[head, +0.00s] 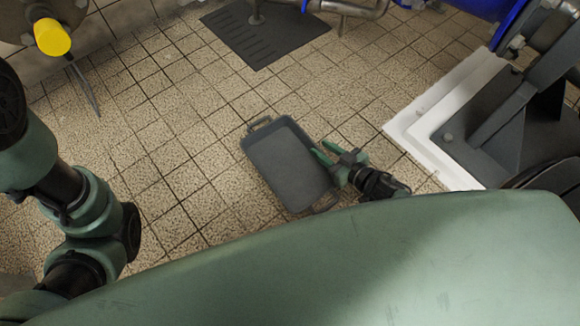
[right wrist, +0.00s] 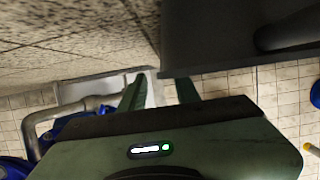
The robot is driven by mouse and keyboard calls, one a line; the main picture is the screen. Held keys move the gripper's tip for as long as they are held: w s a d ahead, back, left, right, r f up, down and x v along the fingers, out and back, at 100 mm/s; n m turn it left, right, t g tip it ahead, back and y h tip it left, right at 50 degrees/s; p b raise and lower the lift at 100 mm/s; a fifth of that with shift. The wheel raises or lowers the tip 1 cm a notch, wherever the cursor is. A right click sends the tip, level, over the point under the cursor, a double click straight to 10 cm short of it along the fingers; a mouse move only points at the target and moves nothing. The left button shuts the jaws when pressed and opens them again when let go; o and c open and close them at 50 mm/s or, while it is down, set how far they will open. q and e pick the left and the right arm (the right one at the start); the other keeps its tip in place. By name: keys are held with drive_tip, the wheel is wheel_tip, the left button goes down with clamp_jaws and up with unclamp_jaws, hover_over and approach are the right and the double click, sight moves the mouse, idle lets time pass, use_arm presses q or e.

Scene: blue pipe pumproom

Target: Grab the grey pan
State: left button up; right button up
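The grey pan (head: 285,165) is rectangular with a loop handle at each short end. It lies on the tiled floor in the middle of the head view. My right gripper (head: 324,152) is at the pan's right long side, its green fingertips close to the rim. In the right wrist view the two fingers (right wrist: 160,86) are apart with nothing seen between them. The pan's dark side (right wrist: 215,45) fills the upper right there, behind one finger; I cannot tell if they touch. My left arm shows at the left of the head view, but its gripper is out of view.
A white raised ledge (head: 430,125) with a dark metal pump base (head: 490,145) stands to the right. A dark floor plate (head: 262,38) lies at the back. A yellow-capped pipe fitting (head: 52,38) is at the upper left. The tiles left of the pan are clear.

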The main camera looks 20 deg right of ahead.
sight(313, 144)
drive_tip(key=b+x, duration=0.2)
drive_tip(key=x, duration=0.2)
drive_tip(key=shift+s+a+b, duration=0.1)
drive_tip(key=shift+b, duration=0.3)
drive_tip(key=shift+w+a, duration=0.15)
drive_tip(key=shift+w, duration=0.2)
clamp_jaws()
drive_tip(key=shift+r, duration=0.1)
idle(0.6)
